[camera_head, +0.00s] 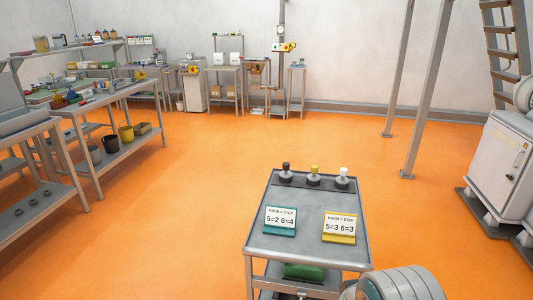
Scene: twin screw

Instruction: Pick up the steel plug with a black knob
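The plug with a black knob (286,169) stands upright at the back left of a grey cart's top (300,245). Its knob is dark and its base looks dark grey. A plug with a yellow knob (314,174) and one with a white knob (343,178) stand to its right in the same row, on a dark strip along the back edge. The three plugs stand apart from each other. My gripper is not in view. A rounded grey part at the bottom right looks like my own arm.
A teal-based sign (280,220) and a yellow-based sign (340,228) stand on the cart in front of the plugs. A workbench (105,100) is at the left and a white cabinet (500,165) at the right. Orange floor around the cart is clear.

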